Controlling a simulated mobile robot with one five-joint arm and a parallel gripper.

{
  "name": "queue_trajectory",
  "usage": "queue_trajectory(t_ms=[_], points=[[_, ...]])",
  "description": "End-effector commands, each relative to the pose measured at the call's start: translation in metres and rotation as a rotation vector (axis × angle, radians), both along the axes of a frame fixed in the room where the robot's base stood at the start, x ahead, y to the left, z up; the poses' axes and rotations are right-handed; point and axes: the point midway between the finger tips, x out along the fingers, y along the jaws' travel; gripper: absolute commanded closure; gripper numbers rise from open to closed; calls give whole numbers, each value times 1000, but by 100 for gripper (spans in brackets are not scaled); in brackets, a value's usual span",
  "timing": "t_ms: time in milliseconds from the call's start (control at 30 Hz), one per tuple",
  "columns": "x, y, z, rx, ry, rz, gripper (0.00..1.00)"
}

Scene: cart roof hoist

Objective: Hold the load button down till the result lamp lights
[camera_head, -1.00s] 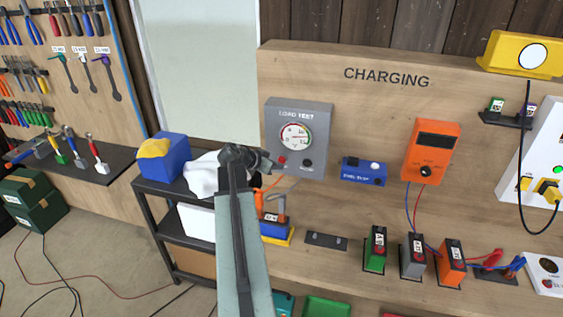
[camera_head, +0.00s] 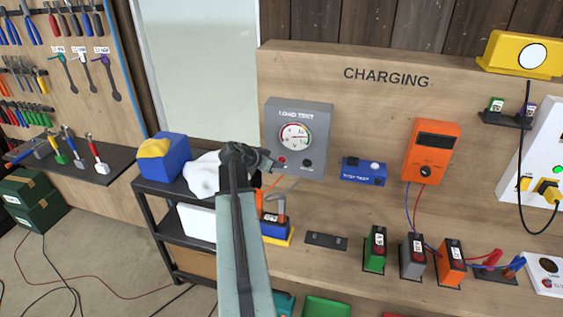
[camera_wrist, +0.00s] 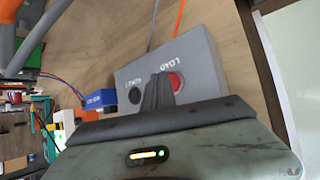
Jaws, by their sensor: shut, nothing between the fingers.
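The grey load tester (camera_head: 318,115) is mounted on the wooden wall board, with a round dial (camera_head: 296,136) above its controls. The red load button (camera_head: 282,161) is at its lower left; the round result lamp (camera_head: 306,163) beside it is dark. In the wrist view, turned on its side, the red load button (camera_wrist: 175,82) and dark lamp (camera_wrist: 136,95) flank my shut fingers. My gripper (camera_head: 270,164) is empty, its tips right by the red button and partly covering it. I cannot tell whether they touch it.
A blue unit (camera_head: 363,171) and an orange meter (camera_head: 431,152) are right of the tester. Several batteries (camera_head: 411,256) stand below on the bench. A black cart (camera_head: 160,215) with a blue box (camera_head: 170,163) and white cloth stands left of my arm.

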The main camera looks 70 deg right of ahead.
Motion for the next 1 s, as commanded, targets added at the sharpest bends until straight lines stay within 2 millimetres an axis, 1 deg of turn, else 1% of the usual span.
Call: queue_trajectory(t_ms=[1000], points=[[1,-8,0,0,1,1,100]])
